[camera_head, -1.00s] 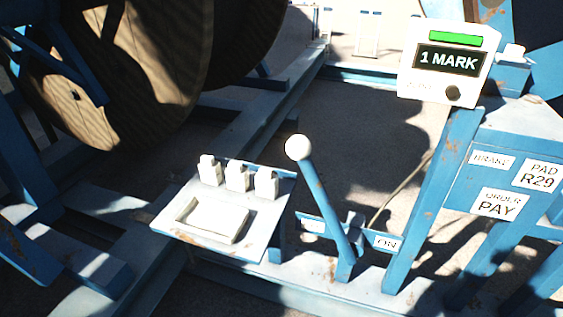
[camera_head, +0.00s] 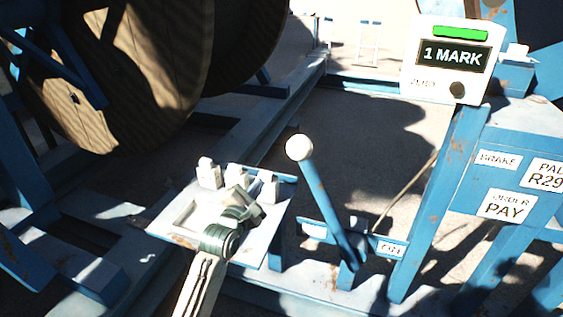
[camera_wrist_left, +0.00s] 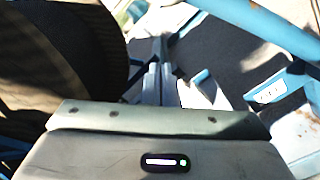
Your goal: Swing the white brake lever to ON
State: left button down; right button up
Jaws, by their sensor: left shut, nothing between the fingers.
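The brake lever (camera_head: 325,205) is a blue rod with a white ball knob (camera_head: 299,147). It rises from the blue frame and tilts, its knob to the upper left of its foot. An ON label (camera_head: 391,248) is on the bar to the right of its foot, and a pale plate (camera_head: 312,229) is to the left. My left gripper (camera_head: 243,203) is over the white switch panel, left of the lever and apart from it. Its fingers (camera_wrist_left: 160,84) are together and empty in the left wrist view. My right gripper is not in view.
The tilted panel (camera_head: 275,235) with several white switches (camera_head: 209,174) lies under my gripper. A display reading 1 MARK (camera_head: 450,57) stands on a blue post (camera_head: 440,190) to the right. A large cable reel (camera_head: 110,80) fills the upper left. BRAKE and ORDER PAY signs are at right.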

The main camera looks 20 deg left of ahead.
pick_arm(q)
jog(key=shift+r, duration=0.1)
jog(key=w+d+r+p, duration=0.3)
jog(key=w, duration=0.7)
jog(key=shift+w+d+p, duration=0.25)
jog(key=shift+d+p, duration=0.05)
jog(key=shift+d, duration=0.1)
jog(key=shift+f, duration=0.1)
